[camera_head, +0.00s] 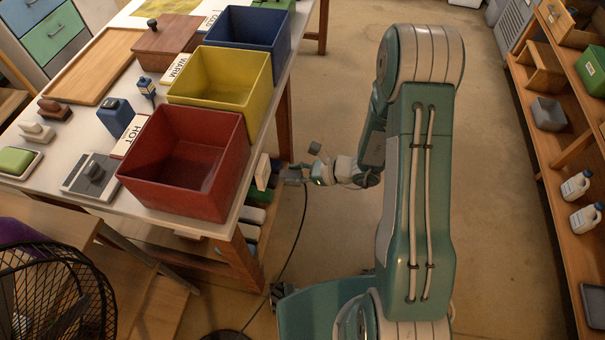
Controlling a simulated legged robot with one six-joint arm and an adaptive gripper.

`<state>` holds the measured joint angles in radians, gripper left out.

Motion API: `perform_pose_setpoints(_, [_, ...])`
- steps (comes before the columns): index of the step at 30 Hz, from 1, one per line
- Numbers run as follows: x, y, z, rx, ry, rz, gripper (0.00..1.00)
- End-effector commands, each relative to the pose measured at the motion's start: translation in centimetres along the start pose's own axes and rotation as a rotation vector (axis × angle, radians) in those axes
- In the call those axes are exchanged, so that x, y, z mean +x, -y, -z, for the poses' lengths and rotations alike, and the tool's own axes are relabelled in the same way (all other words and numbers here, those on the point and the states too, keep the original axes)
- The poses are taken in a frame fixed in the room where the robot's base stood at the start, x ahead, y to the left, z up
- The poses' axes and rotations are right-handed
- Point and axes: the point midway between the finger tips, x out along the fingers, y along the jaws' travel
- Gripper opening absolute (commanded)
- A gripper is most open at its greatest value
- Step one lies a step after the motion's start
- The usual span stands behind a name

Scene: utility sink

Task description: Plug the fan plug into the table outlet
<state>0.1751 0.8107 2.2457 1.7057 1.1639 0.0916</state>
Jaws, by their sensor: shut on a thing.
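My gripper (292,175) is at the right side of the white table (92,140), just below the tabletop's edge. It points left and is shut on the fan plug, which is small and mostly hidden by the fingers. The black fan cord (296,240) hangs from the gripper down to the floor. A pale block, seemingly the table outlet (262,171), is on the table's right side, just left of my fingertips. I cannot tell whether the plug touches it. The black fan (55,290) stands at the lower left.
Red (190,190), yellow (225,90) and blue (250,38) bins line the table's right edge, close to my gripper. A wooden table leg (240,262) stands below. Wooden shelves (548,130) are at the right.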

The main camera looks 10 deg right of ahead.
Motion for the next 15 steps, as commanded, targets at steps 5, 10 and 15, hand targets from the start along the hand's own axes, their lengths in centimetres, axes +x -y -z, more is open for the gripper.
perform_pose_setpoints(5, [1.3,0.0,-0.6,-0.001,0.0,-0.001,0.0])
perform_pose_setpoints(10, [2.0,0.0,-0.8,-0.001,0.0,-0.001,0.0])
perform_pose_setpoints(15, [2.2,0.0,-0.9,0.0,0.0,0.0,0.0])
